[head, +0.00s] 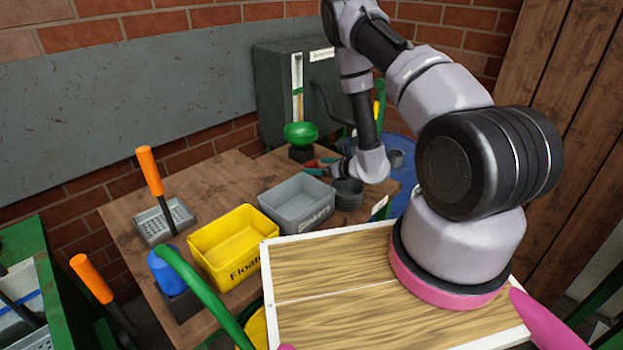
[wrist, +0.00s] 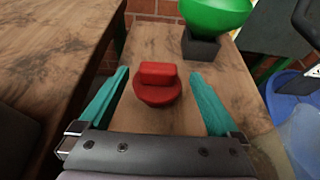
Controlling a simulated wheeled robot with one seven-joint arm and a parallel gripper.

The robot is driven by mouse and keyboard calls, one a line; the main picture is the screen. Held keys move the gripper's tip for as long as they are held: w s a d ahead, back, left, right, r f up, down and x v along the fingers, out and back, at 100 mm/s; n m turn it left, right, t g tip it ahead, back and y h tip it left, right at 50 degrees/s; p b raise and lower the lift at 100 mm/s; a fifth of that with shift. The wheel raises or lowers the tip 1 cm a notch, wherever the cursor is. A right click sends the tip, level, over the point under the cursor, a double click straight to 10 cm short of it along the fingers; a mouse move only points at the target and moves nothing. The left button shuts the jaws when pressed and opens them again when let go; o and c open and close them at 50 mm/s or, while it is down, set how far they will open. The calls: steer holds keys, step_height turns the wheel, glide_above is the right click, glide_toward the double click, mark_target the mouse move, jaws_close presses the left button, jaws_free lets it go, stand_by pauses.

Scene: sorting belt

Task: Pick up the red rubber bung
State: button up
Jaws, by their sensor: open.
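The red rubber bung (wrist: 157,90) sits on the wooden table in the wrist view, a round disc with a raised block-like grip on top. My gripper (wrist: 160,76) is open, with one teal finger to the left and one to the right of the bung in the picture. There is bare table between each finger and the bung, and neither finger looks to touch it. In the head view my gripper (head: 320,169) is low over the table behind the grey bin, with small red patches beside it. The bung's outline is too small to make out there.
A green funnel-like bowl on a dark block (wrist: 202,46) stands beyond the bung; the bowl also shows in the head view (head: 301,134).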

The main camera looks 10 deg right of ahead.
mark_target(306, 165)
steer(key=shift+x, duration=3.15)
steer(key=shift+a+r, duration=0.1)
jaws_close()
steer(key=shift+r, duration=0.15)
step_height(306, 165, up, 10)
steer(key=c, duration=0.9)
jaws_free()
steer(key=c, duration=0.3)
